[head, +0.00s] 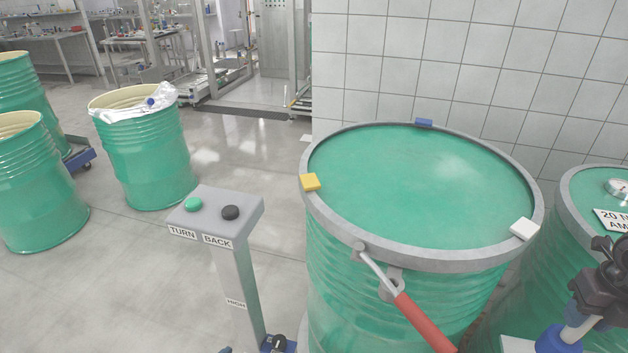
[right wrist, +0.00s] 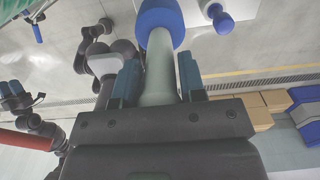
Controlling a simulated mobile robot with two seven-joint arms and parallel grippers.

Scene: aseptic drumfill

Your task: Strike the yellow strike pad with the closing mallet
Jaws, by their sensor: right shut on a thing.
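The closing mallet has a blue head (head: 552,340) and a pale handle. My right gripper (head: 597,314) is shut on the handle at the lower right of the head view. In the right wrist view the pale handle (right wrist: 159,75) stands between the two fingers, with the blue head (right wrist: 160,22) beyond them. The yellow strike pad (head: 310,182) sits on the left rim of the big green drum (head: 410,185). The mallet head is apart from it, to the lower right of the drum.
A white pad (head: 525,229) and a blue pad (head: 424,122) are on the same rim. A lever with a red handle (head: 420,320) juts from the drum's front. A button stand (head: 240,270) is left of the drum, another drum (head: 585,190) right. A tiled wall is behind.

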